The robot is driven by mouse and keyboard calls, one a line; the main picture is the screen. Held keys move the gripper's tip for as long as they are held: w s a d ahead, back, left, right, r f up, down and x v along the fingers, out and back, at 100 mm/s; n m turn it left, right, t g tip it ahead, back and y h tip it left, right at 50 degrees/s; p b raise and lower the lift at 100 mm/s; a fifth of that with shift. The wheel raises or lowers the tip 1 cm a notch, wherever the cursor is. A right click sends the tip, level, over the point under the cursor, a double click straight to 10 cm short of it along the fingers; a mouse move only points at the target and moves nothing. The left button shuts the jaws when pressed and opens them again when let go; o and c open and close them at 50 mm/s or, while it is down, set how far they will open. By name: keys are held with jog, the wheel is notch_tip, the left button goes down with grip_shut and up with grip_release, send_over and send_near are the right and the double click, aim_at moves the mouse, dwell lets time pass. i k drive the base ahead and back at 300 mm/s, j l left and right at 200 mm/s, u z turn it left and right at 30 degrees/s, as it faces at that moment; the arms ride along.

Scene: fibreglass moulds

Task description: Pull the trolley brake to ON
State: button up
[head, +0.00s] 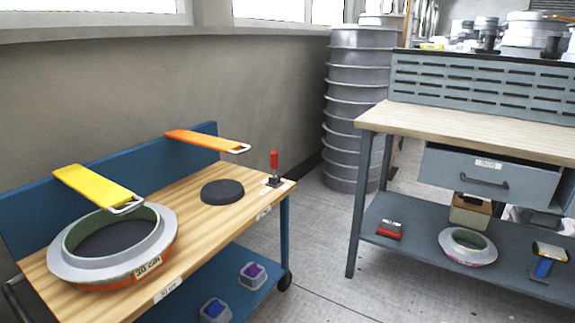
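The trolley (190,235) has a wooden top, blue frame and blue back panel, and stands at the left against the wall. The brake lever (274,164) has a red grip on a dark base and stands upright at the right end of the trolley top. A small white label lies by its base; its text is too small to read. Nothing touches the lever. My gripper is not in view.
A ring mould (157,260) marked "30 cm" and a black disc (222,192) sit on the trolley top. Yellow (98,188) and orange (205,140) flat pieces jut from the back panel. A workbench (470,130) stands right, with clear floor (325,250) between.

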aim_at(274, 156)
jog(key=i, duration=0.6)
jog(key=i+l, duration=0.15)
jog(key=i, duration=0.45)
jog(key=j+u, duration=0.05)
